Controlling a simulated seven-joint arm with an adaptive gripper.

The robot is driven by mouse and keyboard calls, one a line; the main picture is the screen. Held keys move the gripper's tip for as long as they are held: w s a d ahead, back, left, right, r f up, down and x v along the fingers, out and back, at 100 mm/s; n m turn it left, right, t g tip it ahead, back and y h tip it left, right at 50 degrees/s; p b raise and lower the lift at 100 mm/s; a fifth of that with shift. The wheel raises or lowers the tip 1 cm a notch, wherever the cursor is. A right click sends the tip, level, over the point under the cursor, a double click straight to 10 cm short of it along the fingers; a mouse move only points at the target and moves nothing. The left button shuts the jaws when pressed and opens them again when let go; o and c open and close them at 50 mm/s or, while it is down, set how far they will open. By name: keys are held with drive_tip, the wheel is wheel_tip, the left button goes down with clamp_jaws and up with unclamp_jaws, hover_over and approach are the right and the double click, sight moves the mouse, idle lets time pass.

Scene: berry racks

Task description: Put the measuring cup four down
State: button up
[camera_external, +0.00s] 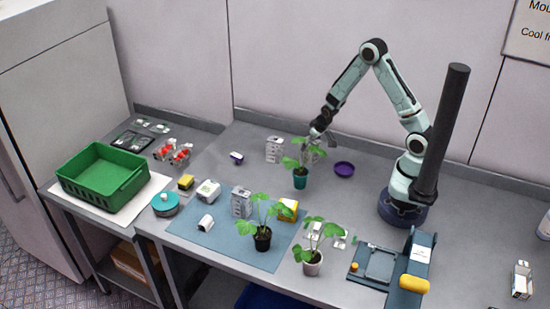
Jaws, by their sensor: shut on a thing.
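My gripper (319,134) points down at the back middle of the grey table, just above and behind a leafy plant in a teal pot (300,182). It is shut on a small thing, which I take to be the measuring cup. Its shape is too small to make out, and leaves partly cover the area below the fingers. I cannot tell whether it touches the table.
Two more potted plants (263,243) (312,268) stand in front. A green crate (131,196) is at far left.

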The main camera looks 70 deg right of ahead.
drive_tip(key=shift+f, duration=0.4)
drive_tip(key=shift+f, duration=0.15)
drive_tip(key=o, duration=1.1)
drive_tip(key=shift+o, duration=0.2)
drive_tip(key=v, duration=1.2)
drive_tip(key=s+a+r+n+g+y, duration=0.1)
drive_tip(key=s+a+r+n, duration=0.1)
drive_tip(key=s, duration=0.5)
drive_tip(key=s+a+r+n+g, duration=0.2)
drive_tip(key=s+a+r, duration=0.2)
drive_tip(key=s, duration=0.3)
drive_tip(key=s+a+r+n+g+y, duration=0.1)
drive_tip(key=s+a+r, duration=0.2)
drive_tip(key=s+a, duration=0.2)
drive_tip(key=shift+s+a+n+y, duration=0.3)
drive_tip(key=shift+s+a+n, duration=0.1)
drive_tip(key=shift+s, duration=0.55)
